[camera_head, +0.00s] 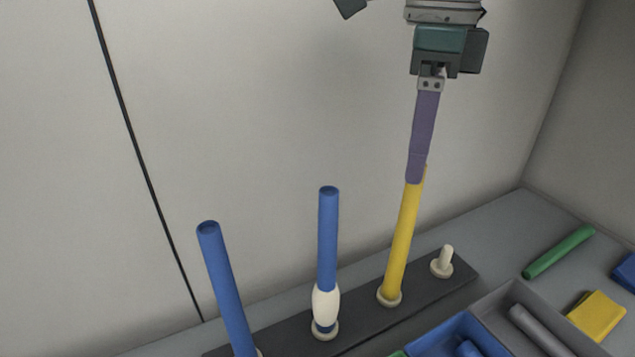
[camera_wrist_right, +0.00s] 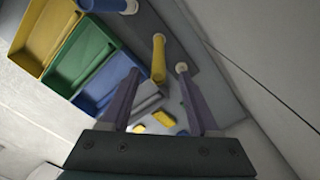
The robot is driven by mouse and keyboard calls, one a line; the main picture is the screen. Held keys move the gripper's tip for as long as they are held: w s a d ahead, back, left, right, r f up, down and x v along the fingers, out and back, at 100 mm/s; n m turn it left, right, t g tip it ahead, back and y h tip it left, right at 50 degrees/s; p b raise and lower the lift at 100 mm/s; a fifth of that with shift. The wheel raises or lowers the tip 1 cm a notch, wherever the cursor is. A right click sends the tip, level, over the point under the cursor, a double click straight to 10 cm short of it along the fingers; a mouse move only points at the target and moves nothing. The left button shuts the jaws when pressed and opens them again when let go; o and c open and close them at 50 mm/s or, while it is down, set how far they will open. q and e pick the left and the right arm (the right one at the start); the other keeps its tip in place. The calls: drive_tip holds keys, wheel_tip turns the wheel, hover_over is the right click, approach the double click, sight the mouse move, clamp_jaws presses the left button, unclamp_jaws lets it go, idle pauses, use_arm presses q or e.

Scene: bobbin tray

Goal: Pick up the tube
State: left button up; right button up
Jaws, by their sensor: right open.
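A yellow tube (camera_head: 401,240) stands on a round-based peg on a dark rack (camera_head: 430,300), leaning slightly right in the head view. My right gripper (camera_head: 416,178) hangs above it, its purple fingers pointing down and overlapping the tube's top. In the right wrist view the gripper (camera_wrist_right: 159,76) is open, and the yellow tube (camera_wrist_right: 158,55) shows between the fingertips. I see no grip on it. Two blue tubes stand further left on the rack, one plain (camera_head: 226,290) and one (camera_head: 328,235) with a white bulge (camera_head: 326,302) low down.
A short bare peg (camera_head: 446,257) is right of the yellow tube. A green tube (camera_head: 560,251) and a yellow block (camera_head: 597,314) lie on the table. A blue bin (camera_head: 425,345) and a grey bin (camera_head: 490,305) stand in front. A pale wall rises behind the rack.

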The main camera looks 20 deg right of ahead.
sight(412, 196)
drive_tip(key=f, duration=0.3)
drive_tip(key=f+p, duration=0.1)
drive_tip(key=f, duration=0.2)
drive_tip(key=shift+s+d+f, duration=0.1)
drive_tip(key=shift+s+f, duration=0.1)
drive_tip(key=shift+f, duration=0.2)
clamp_jaws()
idle(1.0)
